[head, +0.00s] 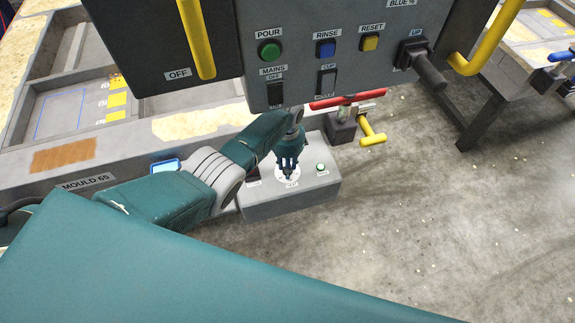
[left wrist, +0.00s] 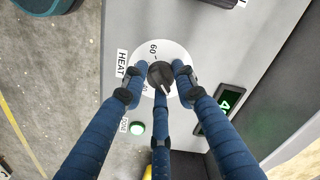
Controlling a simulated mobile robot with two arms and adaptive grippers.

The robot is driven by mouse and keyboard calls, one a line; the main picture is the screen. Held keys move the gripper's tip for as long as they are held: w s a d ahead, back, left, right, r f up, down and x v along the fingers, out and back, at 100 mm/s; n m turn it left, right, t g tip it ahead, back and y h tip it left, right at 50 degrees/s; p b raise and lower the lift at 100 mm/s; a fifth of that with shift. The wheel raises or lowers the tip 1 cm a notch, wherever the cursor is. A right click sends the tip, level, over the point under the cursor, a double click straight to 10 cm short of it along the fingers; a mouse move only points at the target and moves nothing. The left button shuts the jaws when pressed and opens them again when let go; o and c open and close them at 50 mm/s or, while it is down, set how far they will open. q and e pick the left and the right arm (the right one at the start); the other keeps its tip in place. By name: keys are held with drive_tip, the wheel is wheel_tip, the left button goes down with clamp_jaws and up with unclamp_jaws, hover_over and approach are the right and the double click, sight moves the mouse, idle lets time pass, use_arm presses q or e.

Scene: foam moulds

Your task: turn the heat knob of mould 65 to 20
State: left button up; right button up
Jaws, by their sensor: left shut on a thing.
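The label MOULD 65 (head: 85,182) is on the grey mould edge in the head view. A grey control box (head: 300,207) stands beside it, with a white round dial on top. My left gripper (head: 289,174) reaches down onto this dial from above. In the left wrist view my left gripper (left wrist: 160,72) has its blue fingers closed around the dark heat knob (left wrist: 161,77). The knob's white line points toward the lower right of that picture, away from the 60 mark. The HEAT label (left wrist: 121,64) is beside the dial. Other scale numbers are largely hidden by the fingers.
A grey panel (head: 340,60) with buttons and switches hangs close above my left arm. A yellow-handled valve (head: 372,135) and red bar (head: 345,100) are behind the box. Floor at right is clear.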

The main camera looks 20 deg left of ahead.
use_arm(q)
drive_tip(key=n, duration=0.6)
drive_tip(key=shift+n+p, duration=0.3)
drive_tip(key=shift+p, duration=0.1)
drive_tip(key=n, duration=0.4)
drive_tip(key=shift+n, duration=0.4)
drive_tip(key=shift+o, duration=0.2)
drive_tip(key=shift+w, duration=0.1)
drive_tip(key=o, duration=1)
drive_tip(key=shift+o, duration=0.4)
drive_tip(key=shift+a, duration=0.1)
drive_tip(key=shift+r, duration=0.1)
